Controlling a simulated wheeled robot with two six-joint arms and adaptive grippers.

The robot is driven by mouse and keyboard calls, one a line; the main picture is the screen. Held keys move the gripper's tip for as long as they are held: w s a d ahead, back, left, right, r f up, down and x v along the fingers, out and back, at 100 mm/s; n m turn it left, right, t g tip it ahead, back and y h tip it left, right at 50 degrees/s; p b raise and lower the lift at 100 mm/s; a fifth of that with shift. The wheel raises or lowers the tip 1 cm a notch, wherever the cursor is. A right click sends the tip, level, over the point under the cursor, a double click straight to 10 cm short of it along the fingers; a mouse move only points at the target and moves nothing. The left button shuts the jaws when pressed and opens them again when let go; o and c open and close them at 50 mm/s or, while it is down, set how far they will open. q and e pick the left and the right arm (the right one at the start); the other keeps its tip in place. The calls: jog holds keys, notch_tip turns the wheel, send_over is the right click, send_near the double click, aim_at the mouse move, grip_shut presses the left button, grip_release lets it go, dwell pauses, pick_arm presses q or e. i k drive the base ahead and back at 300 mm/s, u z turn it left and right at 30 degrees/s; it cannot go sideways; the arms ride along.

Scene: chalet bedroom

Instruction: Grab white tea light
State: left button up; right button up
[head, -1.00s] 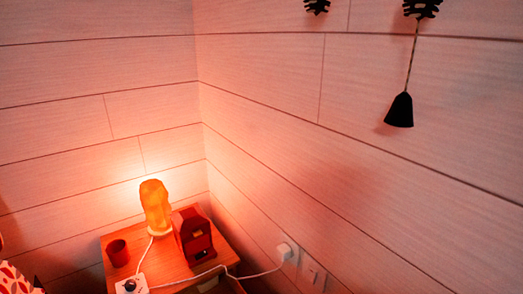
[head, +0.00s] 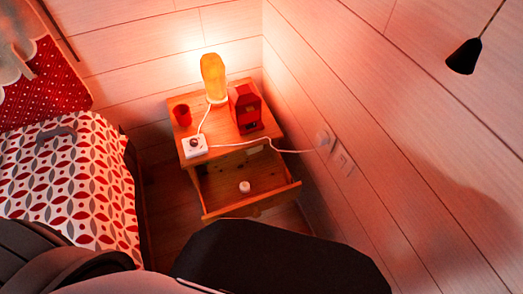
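A small white tea light (head: 245,187) sits inside the open drawer (head: 223,195) of the wooden nightstand (head: 180,105), near the middle of the drawer floor. Neither of my grippers shows in the head view. Only dark and grey parts of my own body show along the bottom edge, in front of the drawer. Nothing is touching the tea light.
On the nightstand top are a glowing orange lamp (head: 213,77), a red house-shaped object (head: 245,108), a red cup (head: 182,115) and a white socket block (head: 194,146) with a cable. A bed (head: 70,190) stands at left; a wall (head: 400,150) closes the right.

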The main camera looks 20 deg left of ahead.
aim_at(246, 190)
jog(key=u, duration=1.35)
jog(key=k, duration=0.15)
jog(key=z, duration=0.5)
jog(key=i, duration=0.55)
jog(key=z, duration=0.45)
